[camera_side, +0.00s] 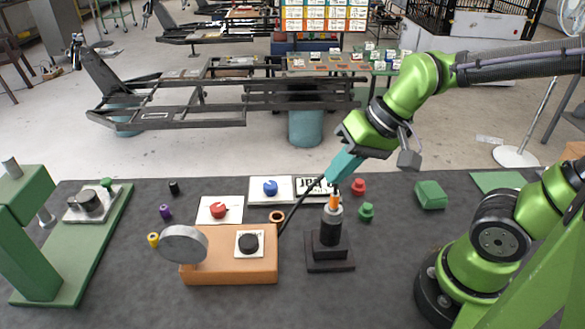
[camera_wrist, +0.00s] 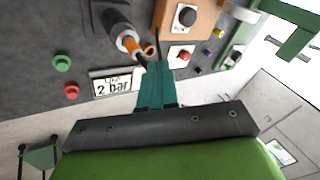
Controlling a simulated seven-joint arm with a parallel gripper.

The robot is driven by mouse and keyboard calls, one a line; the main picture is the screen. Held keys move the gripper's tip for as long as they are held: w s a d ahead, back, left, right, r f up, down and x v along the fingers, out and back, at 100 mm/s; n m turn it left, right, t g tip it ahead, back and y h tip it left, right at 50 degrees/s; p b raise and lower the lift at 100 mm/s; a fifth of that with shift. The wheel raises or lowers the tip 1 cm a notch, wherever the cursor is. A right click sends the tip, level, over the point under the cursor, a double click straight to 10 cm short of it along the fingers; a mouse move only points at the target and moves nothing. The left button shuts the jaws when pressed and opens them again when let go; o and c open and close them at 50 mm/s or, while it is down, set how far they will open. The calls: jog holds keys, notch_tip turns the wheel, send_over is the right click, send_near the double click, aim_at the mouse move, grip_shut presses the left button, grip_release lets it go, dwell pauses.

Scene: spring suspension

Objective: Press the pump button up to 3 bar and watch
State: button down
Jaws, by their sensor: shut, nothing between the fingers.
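My gripper (camera_side: 328,179) has teal fingers that are shut and empty. They point down and left, overlapping the display in the side view; the closed fingers also show in the wrist view (camera_wrist: 156,64). The white display (camera_wrist: 113,86) reads "2 bar" in the wrist view; in the side view it is partly covered. Three knobs or buttons sit on white plates: blue (camera_side: 270,187), red (camera_side: 219,210) and black (camera_side: 248,243). I cannot tell which is the pump button. The blue one is not clearly visible in the wrist view. Contact with any of them is not visible.
The dark strut (camera_side: 331,232) with an orange tip stands close below my gripper. An orange box (camera_side: 228,268) carries the black knob. Small red (camera_side: 359,186) and green (camera_side: 366,211) pieces lie right.

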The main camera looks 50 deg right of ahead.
jog(key=s+d+r+t+h, duration=0.1)
jog(key=s+d+r+t, duration=0.1)
jog(key=d+r, duration=0.2)
jog(key=shift+d+n+h, duration=0.3)
jog(key=shift+d+h, duration=0.1)
dwell(1.7)
jog(key=w+a+f+m+g+y, duration=0.1)
jog(key=w+a+f+m+y, duration=0.2)
jog(key=w+a+m, duration=0.3)
jog(key=w+a+f+m+g+y, duration=0.1)
jog(key=w+a+m, duration=0.4)
jog(key=a, duration=0.6)
notch_tip(320, 180, down, 3)
jog(key=shift+w+r+m+y, duration=0.15)
jog(key=shift+w+m+y, duration=0.3)
jog(key=shift+y, duration=0.45)
